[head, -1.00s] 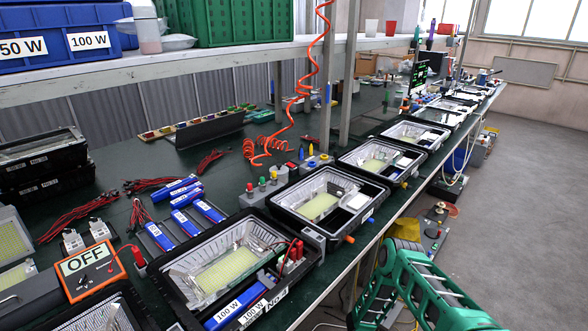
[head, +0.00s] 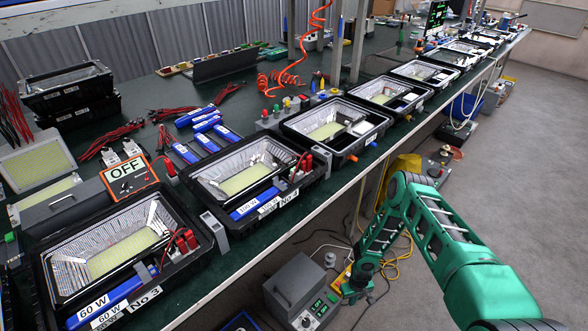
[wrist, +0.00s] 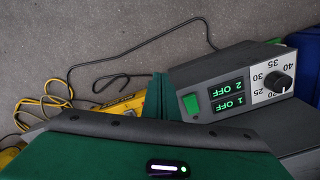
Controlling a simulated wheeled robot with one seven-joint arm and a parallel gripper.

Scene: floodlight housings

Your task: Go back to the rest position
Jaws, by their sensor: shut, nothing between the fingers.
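My green arm reaches down beside the workbench in the head view, with my gripper (head: 350,292) low over the floor near a grey power supply box (head: 300,292). The gripper is small and dark there; it is shut and holds nothing. The wrist view shows a green body with a lit strip along the bottom, and the power supply (wrist: 225,95) with green "OFF" displays behind it. On the bench, the 60 W floodlight housing No 3 (head: 115,255) and the 100 W housing No 4 (head: 245,178) stand open, apart from my arm.
The green bench top (head: 270,240) ends in a long front edge left of my arm. More open housings (head: 335,130) line it. An orange-framed "OFF" meter (head: 128,178) stands at left. Yellow cables (head: 400,255) lie on the floor behind my gripper. Grey floor is open at right.

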